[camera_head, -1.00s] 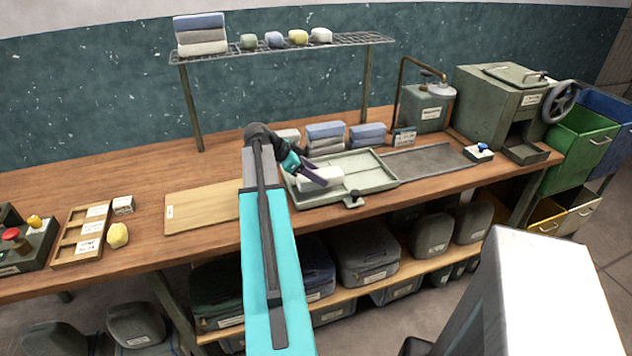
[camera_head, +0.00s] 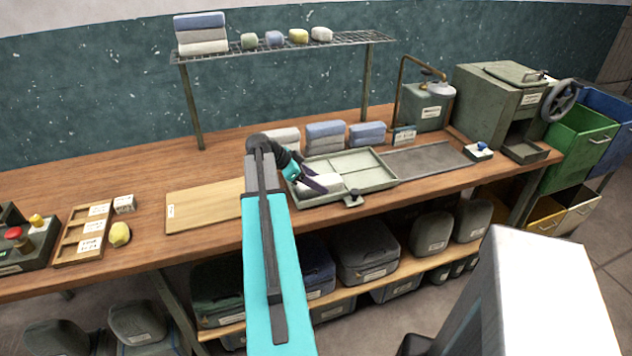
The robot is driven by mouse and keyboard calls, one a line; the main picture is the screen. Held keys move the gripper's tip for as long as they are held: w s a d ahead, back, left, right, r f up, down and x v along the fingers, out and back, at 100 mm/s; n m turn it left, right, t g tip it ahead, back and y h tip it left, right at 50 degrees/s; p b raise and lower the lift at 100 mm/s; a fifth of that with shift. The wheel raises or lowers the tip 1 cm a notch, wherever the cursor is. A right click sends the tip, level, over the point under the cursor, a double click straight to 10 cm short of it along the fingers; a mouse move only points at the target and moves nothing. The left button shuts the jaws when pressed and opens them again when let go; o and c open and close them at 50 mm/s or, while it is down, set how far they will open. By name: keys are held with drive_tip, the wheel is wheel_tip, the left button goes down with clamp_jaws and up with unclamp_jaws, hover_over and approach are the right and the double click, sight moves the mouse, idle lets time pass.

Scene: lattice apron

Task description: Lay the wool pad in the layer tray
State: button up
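A white pad (camera_head: 333,182), which looks like the wool pad, is at the left part of the pale green layer tray (camera_head: 378,181). My gripper (camera_head: 316,185) is over the left side of the tray, with a dark finger across the near side of the pad. It appears shut on the pad; the far finger is hidden. The pad is low, inside the tray's outline in this view. I cannot tell whether it touches the tray floor. The right part of the tray is empty.
Folded blue and grey stacks (camera_head: 325,137) stand behind the tray. A dark flat mat (camera_head: 428,159) lies to its right and a wooden board (camera_head: 203,207) to its left. A wire shelf (camera_head: 345,40) with more pads stands above. A crank machine (camera_head: 500,100) is at the right.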

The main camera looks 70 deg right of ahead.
drive_tip(key=shift+w+r, duration=0.1)
drive_tip(key=shift+r, duration=0.1)
drive_tip(key=b+v, duration=0.2)
drive_tip(key=v, duration=0.9)
drive_tip(key=shift+w+a+r, duration=0.15)
drive_tip(key=shift+a+r, duration=0.1)
drive_tip(key=shift+a, duration=0.05)
drive_tip(key=shift+r, duration=0.1)
idle(0.6)
